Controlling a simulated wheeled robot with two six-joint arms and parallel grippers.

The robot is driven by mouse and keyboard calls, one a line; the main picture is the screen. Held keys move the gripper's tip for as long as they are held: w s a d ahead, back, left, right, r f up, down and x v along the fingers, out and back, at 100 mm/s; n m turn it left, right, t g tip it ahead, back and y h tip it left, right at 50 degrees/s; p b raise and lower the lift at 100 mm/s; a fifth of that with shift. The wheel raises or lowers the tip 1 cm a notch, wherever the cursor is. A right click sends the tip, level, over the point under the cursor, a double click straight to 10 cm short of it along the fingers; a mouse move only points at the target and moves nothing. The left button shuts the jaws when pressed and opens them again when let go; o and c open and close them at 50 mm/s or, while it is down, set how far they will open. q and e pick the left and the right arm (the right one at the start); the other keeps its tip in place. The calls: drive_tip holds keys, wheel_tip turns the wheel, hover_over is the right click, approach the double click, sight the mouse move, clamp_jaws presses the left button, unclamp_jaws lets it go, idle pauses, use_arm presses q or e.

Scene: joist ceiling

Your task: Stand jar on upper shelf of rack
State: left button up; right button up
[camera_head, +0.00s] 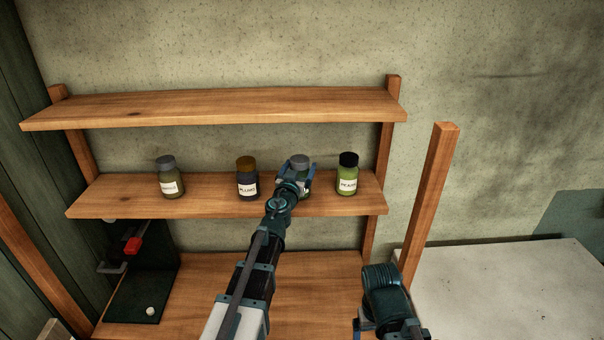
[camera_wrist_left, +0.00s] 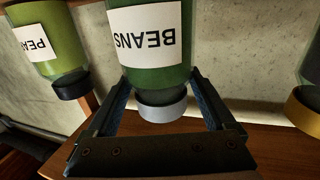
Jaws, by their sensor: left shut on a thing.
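The green bean jar (camera_head: 301,160) has a grey lid and stands upright over the middle board (camera_head: 110,198) of the wooden rack, between two other jars. My left gripper (camera_head: 297,174) is shut on it and hides much of its body. In the left wrist view, which is upside down, the jar (camera_wrist_left: 158,62) shows a white BEANS label, with a gripper finger on each side near its lid. I cannot tell whether its base touches the board. The rack's top board (camera_head: 215,106) is bare.
A green jar with a black lid (camera_head: 347,176) stands close right of the held jar. A dark jar with a brown lid (camera_head: 247,182) stands left, and a grey-lidded jar (camera_head: 168,180) farther left. A loose-standing wooden post (camera_head: 430,195) rises at right.

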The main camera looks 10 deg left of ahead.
use_arm(q)
drive_tip(key=shift+a, duration=0.1)
drive_tip(key=shift+f, duration=0.1)
drive_tip(key=o, duration=1.6)
drive_tip(key=shift+c, duration=0.2)
drive_tip(key=shift+s+r, duration=0.1)
drive_tip(key=shift+r, duration=0.15)
drive_tip(key=s, duration=1.2)
drive_tip(key=shift+w, duration=0.15)
